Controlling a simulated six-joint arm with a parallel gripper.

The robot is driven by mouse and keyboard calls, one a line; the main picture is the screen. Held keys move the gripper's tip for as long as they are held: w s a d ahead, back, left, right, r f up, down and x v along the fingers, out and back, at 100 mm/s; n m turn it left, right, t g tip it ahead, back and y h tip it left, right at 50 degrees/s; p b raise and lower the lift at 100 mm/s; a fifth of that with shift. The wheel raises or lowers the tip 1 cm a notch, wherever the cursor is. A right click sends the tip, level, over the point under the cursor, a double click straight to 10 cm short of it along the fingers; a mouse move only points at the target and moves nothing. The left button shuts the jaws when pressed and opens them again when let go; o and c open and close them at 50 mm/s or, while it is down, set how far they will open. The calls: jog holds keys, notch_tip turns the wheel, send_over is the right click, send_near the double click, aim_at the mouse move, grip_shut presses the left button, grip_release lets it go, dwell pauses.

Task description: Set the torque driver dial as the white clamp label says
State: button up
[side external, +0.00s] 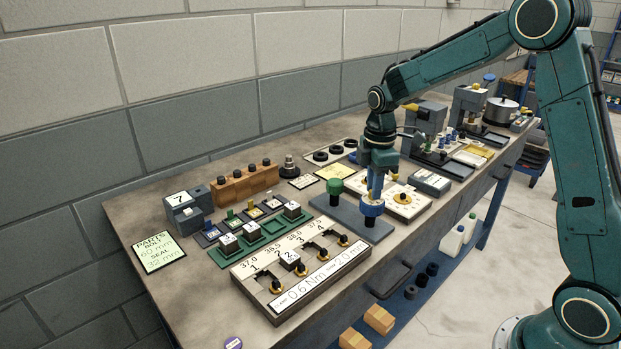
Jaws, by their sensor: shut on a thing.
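The white clamp label (318,276) lies along the front of a cream fixture block and reads about "0.6 Nm", with "2.0 mm" at its right end; the small print is hard to read. My gripper (374,193) points down and is shut on a blue-topped tool (371,208) at the right end of a grey-blue stand. The tool looks upright. A green-topped tool (335,188) stands at the stand's left part, apart from the gripper. Behind the gripper is a white dial plate (411,208) with a yellow pointer; my gripper partly hides it, and its setting cannot be read.
The cream fixture block (262,263) has numbered slots with brass knobs. A green tray (240,255) of blocks, a wooden rack (245,186) and a parts note (159,252) lie left. Grey machines (425,118) stand at the far end.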

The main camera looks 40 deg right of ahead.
jog(key=shift+n, duration=2)
jog(key=shift+n, duration=2.6)
jog(key=o, duration=1.3)
jog(key=shift+r, duration=0.15)
